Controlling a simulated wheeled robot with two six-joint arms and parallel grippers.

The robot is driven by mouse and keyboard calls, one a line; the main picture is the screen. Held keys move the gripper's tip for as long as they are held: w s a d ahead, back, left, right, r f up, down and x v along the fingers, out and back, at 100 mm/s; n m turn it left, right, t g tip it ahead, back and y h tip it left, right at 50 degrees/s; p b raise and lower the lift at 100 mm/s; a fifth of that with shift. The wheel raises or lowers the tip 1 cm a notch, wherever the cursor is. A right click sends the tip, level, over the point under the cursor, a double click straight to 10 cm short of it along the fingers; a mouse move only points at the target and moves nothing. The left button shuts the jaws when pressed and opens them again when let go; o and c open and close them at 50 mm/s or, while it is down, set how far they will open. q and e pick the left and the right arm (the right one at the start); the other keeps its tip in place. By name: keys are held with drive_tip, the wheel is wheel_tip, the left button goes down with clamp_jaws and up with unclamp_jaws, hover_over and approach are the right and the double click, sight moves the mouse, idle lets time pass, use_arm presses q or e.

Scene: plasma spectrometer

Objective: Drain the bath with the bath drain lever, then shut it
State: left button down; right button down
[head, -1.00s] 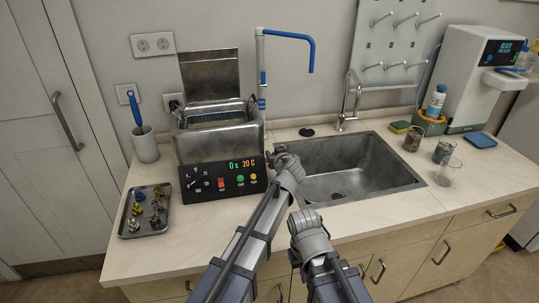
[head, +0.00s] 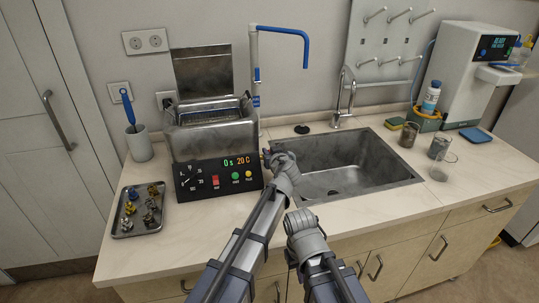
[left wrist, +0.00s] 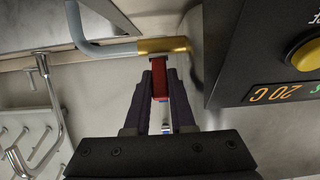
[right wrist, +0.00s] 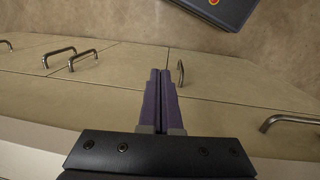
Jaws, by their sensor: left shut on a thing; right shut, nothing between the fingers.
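The metal bath (head: 212,138) stands left of the sink, its lid raised. Its black front panel (head: 215,180) reads 0 s and 20 C. In the left wrist view, a brass valve (left wrist: 162,45) with a bent grey pipe (left wrist: 95,48) sits beside the panel. My left gripper (left wrist: 160,85), at the bath's right side in the head view (head: 268,158), is shut on the red drain lever (left wrist: 160,78). The gripper hides most of the lever in the head view. My right gripper (right wrist: 160,75) is shut and empty, low before the counter front.
The sink (head: 345,178) is right of the bath, with a tall faucet (head: 342,95). A tray of small metal parts (head: 126,225) lies at left. Glass beakers (head: 438,148) and a white machine (head: 475,70) stand at right. Drawer handles (right wrist: 180,72) line the front.

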use_arm(q)
drive_tip(key=shift+s+f+t+b, duration=0.2)
drive_tip(key=shift+f+t+b, duration=0.4)
drive_tip(key=shift+b, duration=0.45)
drive_tip(key=shift+s+r+t+y+b, duration=0.1)
drive_tip(key=shift+r+t+y+b, duration=0.1)
drive_tip(key=shift+t+y+b, duration=0.25)
drive_tip(key=shift+r, duration=0.1)
use_arm(e)
wheel_tip(320, 180, down, 4)
drive_tip(key=shift+f, duration=0.15)
use_arm(q)
drive_tip(key=c, duration=1)
unclamp_jaws()
drive_tip(key=shift+c, duration=0.2)
